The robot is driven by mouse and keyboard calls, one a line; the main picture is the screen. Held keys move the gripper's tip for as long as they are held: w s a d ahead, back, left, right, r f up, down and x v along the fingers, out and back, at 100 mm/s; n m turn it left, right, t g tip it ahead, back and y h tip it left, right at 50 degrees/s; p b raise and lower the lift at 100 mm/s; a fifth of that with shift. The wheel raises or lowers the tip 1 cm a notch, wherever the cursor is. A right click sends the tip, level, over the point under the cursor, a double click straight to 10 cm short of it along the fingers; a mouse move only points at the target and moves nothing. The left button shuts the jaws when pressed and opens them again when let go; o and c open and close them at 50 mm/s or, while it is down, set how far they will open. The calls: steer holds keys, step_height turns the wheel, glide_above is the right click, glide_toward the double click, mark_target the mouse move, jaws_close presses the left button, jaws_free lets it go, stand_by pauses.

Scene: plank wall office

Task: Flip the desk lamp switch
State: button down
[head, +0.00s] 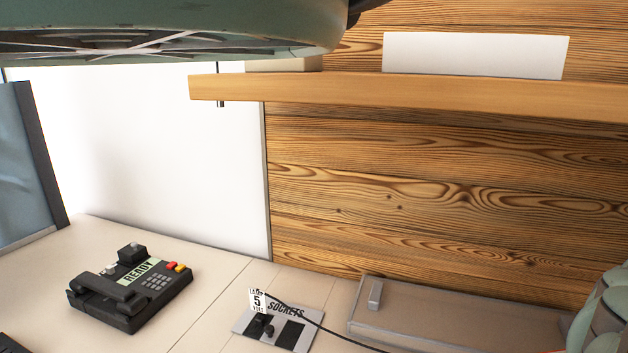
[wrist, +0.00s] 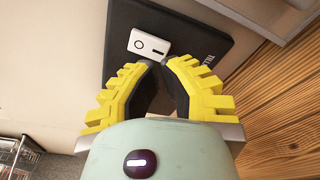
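In the wrist view, a white rocker switch (wrist: 149,44) marked with a circle and a bar sits on a black panel (wrist: 190,22). Lettering on the panel's right edge is partly cut off. My gripper (wrist: 160,63), with yellow ribbed fingers and dark pads, points at the switch. Its fingertips are drawn together just below the switch, with nothing seen between them. I cannot tell whether they touch it. In the head view, neither the switch nor the gripper's fingers show. No whole desk lamp can be made out in either view.
In the head view, a black telephone (head: 131,288) sits at the left of the desk (head: 200,262). A sockets panel (head: 277,328) with a plugged-in cable and a grey tray-like box (head: 440,320) lie to its right. A wooden shelf (head: 420,94) runs above.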

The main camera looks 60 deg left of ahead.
steer(key=shift+f+b, duration=1.2)
steer(key=shift+f, duration=0.45)
stand_by(0.8)
step_height(320, 180, up, 7)
steer(key=p, duration=0.6)
steer(key=shift+r, duration=0.1)
stand_by(0.4)
